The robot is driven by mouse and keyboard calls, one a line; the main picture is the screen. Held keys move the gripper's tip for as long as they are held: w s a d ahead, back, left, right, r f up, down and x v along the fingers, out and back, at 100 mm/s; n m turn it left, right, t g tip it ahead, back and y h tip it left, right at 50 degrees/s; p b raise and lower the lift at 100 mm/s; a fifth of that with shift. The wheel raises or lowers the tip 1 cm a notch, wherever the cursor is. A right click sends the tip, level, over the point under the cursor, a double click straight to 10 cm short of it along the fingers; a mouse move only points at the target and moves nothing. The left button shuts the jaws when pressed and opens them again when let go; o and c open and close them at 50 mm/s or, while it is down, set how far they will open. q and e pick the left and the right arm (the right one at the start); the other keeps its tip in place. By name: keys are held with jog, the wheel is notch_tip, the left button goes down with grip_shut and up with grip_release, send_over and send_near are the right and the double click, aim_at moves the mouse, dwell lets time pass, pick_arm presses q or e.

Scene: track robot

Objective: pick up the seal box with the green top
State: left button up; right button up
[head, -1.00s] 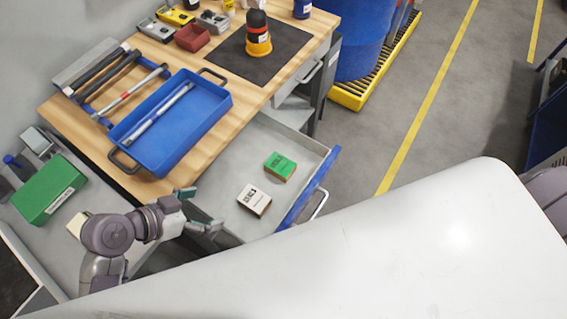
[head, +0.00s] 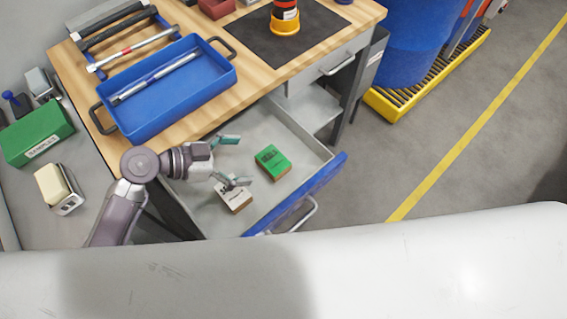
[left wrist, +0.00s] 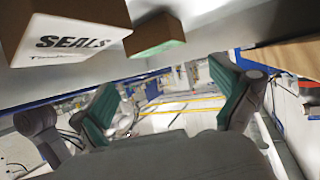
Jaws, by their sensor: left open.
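The seal box with the green top (head: 273,162) lies in the open drawer (head: 312,150). A seal box with a white top (head: 236,198) lies nearer to me in the same drawer. My left gripper (head: 234,161) is open and empty, to the left of the green-topped box and apart from it. One finger overlaps the white-topped box in the head view; I cannot tell whether they touch. In the left wrist view, the open fingers (left wrist: 168,98) show below the white-topped box (left wrist: 68,32) and the green-topped box (left wrist: 156,36). My right gripper is not in view.
The drawer's blue front (head: 300,200) and handle (head: 303,213) stick out into the aisle. The wooden worktop (head: 262,75) with a blue tray (head: 170,95) borders the drawer. A green case (head: 38,133) stands at left. The grey floor at right is clear.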

aim_at(273, 160)
pick_arm(q)
jog(key=x, duration=0.2)
jog(key=shift+w+d+f, duration=0.1)
jog(key=shift+d+f, duration=0.2)
jog(key=shift+f, duration=0.05)
jog(key=p+x, duration=0.1)
jog(key=x, duration=0.4)
jog(key=shift+f, duration=0.1)
jog(key=shift+d+f, duration=0.2)
jog(key=c, duration=0.8)
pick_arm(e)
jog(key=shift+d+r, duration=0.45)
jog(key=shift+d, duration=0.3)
pick_arm(q)
jog(key=shift+r, duration=0.1)
